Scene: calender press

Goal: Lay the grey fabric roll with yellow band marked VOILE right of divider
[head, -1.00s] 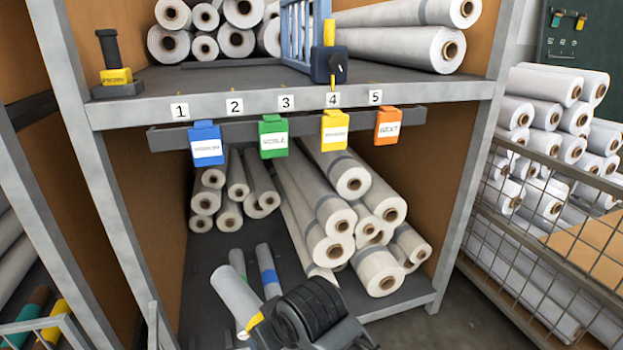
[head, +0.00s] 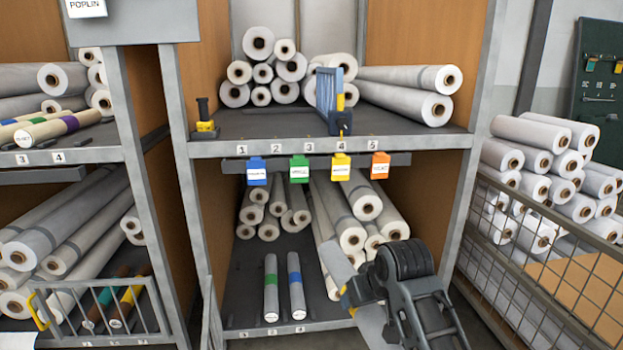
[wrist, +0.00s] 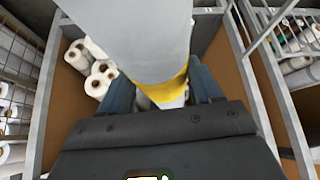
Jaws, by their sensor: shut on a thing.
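My gripper (head: 352,300) is shut on the grey fabric roll (head: 336,262) near its yellow band. The roll is tilted, in front of the right side of the lower bay. In the wrist view the roll (wrist: 130,30) runs up between the fingers of my gripper (wrist: 160,92), with the yellow band (wrist: 168,91) at the jaws. No VOILE marking is readable on it. The blue slatted divider (head: 327,95) stands on the upper shelf (head: 255,122), above and left of my gripper. The shelf is bare left of the divider's front and also in a strip right of it.
White rolls (head: 405,105) lie at the right of the upper shelf, and others are stacked behind. A yellow-and-black stand (head: 205,120) is at its left. Coloured tags (head: 299,169) hang below. Rolls with green (head: 271,285) and blue (head: 296,285) bands lie in the lower bay. A wire cage (head: 540,265) stands right.

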